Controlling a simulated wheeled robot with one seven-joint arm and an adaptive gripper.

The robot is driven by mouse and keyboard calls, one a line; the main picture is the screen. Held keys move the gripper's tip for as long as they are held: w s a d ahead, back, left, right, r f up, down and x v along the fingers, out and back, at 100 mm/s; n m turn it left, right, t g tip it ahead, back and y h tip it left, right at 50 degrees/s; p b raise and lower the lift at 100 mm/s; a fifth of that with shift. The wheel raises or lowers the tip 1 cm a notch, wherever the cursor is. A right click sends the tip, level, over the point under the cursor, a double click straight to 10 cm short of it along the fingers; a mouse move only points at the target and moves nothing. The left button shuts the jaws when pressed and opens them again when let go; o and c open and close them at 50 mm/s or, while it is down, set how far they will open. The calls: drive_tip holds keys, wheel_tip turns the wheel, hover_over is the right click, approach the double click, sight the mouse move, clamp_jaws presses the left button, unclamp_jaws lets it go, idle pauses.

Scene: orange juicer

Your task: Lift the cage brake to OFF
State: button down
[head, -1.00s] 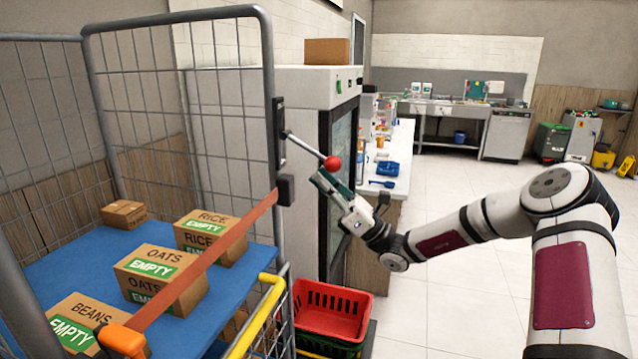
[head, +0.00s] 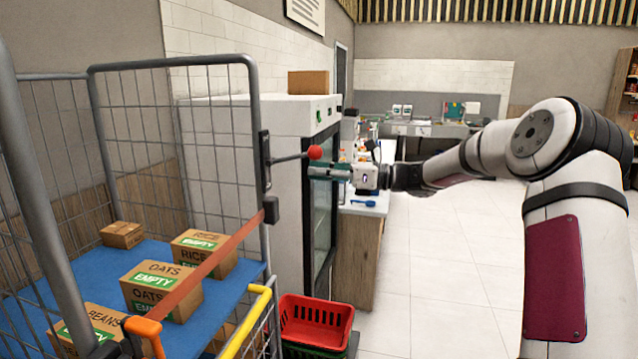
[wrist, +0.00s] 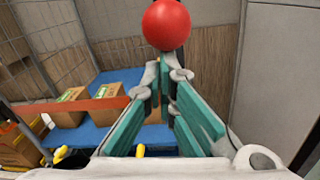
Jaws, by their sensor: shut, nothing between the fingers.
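The cage brake is a metal lever (head: 288,158) with a red ball knob (head: 315,152), fixed to a dark bracket on the roll cage's right post. The lever points right and slightly up. My gripper (head: 312,172) is shut and empty, with its green fingers just below the knob. In the wrist view the red knob (wrist: 167,24) shows just beyond the shut fingertips (wrist: 164,66). Whether the fingers touch the knob or lever I cannot tell.
The roll cage (head: 254,110) holds a blue shelf (head: 225,296) with several cartons behind an orange strap (head: 222,255). A glass-door fridge (head: 322,200) stands close behind the lever. Open floor lies to the right.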

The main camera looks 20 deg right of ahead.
sight(320, 154)
drive_tip(key=shift+w+a+r+g+h, duration=0.1)
drive_tip(key=shift+r+g+h, duration=0.2)
drive_tip(key=shift+r, duration=0.65)
drive_tip(key=shift+r+g+h, duration=0.2)
drive_tip(key=shift+r+h, duration=0.2)
drive_tip(key=shift+r, duration=0.5)
drive_tip(key=shift+r, duration=0.15)
drive_tip(key=shift+r+p, duration=0.1)
drive_tip(key=shift+p, duration=0.25)
